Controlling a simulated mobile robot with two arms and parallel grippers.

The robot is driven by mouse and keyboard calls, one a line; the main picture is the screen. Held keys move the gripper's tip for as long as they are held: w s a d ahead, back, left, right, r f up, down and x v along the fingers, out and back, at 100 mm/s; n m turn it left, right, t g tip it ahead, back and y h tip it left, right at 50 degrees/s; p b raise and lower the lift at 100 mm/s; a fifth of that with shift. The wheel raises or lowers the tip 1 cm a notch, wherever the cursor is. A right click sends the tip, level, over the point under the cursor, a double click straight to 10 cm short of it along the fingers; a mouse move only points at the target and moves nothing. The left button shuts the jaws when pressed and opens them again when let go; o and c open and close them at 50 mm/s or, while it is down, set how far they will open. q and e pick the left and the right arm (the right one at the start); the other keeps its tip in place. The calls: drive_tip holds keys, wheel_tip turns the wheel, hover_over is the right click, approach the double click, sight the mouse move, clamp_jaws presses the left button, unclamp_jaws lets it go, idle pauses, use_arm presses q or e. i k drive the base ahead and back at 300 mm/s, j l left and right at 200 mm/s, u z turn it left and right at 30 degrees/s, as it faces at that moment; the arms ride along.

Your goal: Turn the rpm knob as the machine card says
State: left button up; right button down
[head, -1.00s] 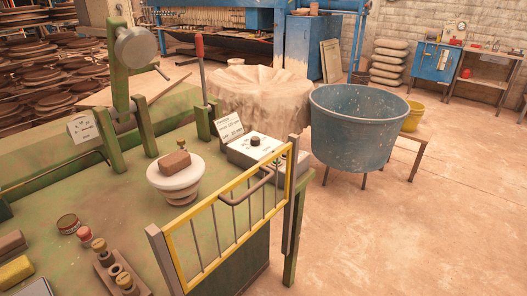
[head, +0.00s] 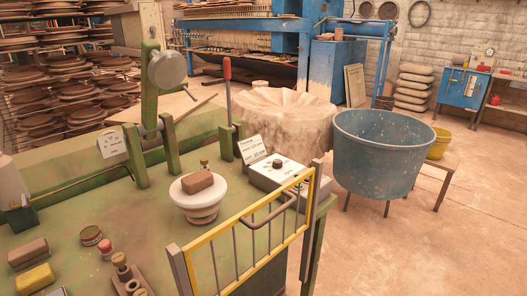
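A pale control box (head: 271,176) stands at the right end of the green machine table (head: 105,203). A dark round rpm knob (head: 278,163) sits on its top; its pointer is too small to read. A white machine card (head: 251,149) leans behind the box at its left. It has several dark lines of text, with rpm figures too small to read surely. Another small white card (head: 111,143) hangs on the green frame at the left. Neither of my grippers shows in the head view.
A yellow barred guard (head: 245,229) stands in front of the control box. A white pedestal (head: 198,193) carries a brown block (head: 198,181). A red-handled lever (head: 228,71) rises behind. A large blue tub (head: 383,152) stands right; the floor (head: 420,250) at front right is clear.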

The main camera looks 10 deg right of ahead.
sight(278, 164)
drive_tip(key=i+l+u, duration=0.1)
drive_tip(key=l, duration=0.3)
drive_tip(key=i+l+u, duration=0.1)
drive_tip(key=l, duration=0.3)
drive_tip(key=i+l, duration=0.25)
drive_tip(key=l, duration=0.15)
drive_tip(key=i+l+u, duration=0.15)
drive_tip(key=l, duration=0.3)
drive_tip(key=l+u, duration=0.1)
drive_tip(key=l, duration=0.3)
drive_tip(key=i, duration=0.05)
